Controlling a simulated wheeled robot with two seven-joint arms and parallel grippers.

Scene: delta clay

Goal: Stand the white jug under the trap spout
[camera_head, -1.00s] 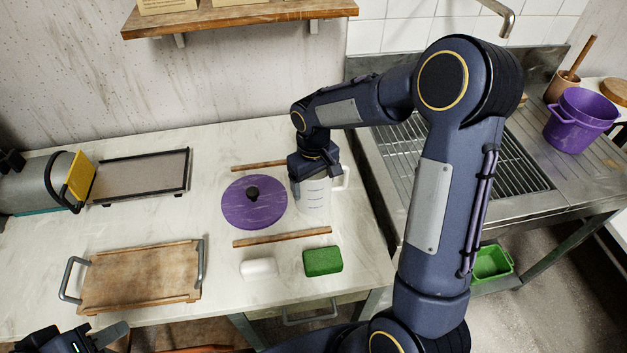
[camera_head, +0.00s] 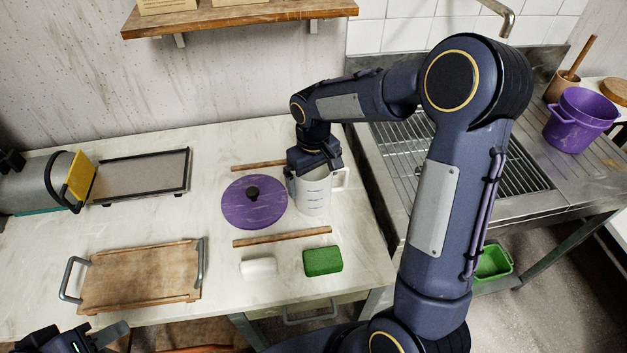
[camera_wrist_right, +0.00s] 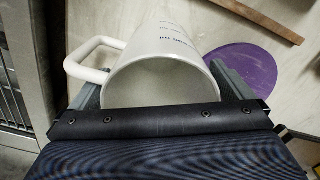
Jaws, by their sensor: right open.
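The white jug (camera_head: 314,195) stands upright on the pale counter, with measuring marks on its front and its handle at the right. My right gripper (camera_head: 315,170) is over its mouth. In the right wrist view the jug (camera_wrist_right: 165,65) lies between the two spread fingers of my right gripper (camera_wrist_right: 165,90), with its handle outside at the left. The gripper is open; the exact finger contact is unclear. My left gripper (camera_head: 112,335) is at the bottom left corner, partly cut off, away from the jug. No trap spout can be made out.
A purple lid (camera_head: 254,205) lies close left of the jug. Wooden strips (camera_head: 282,237) lie in front and behind. The sink unit (camera_head: 480,185) is right, a green tub (camera_head: 493,262) below.

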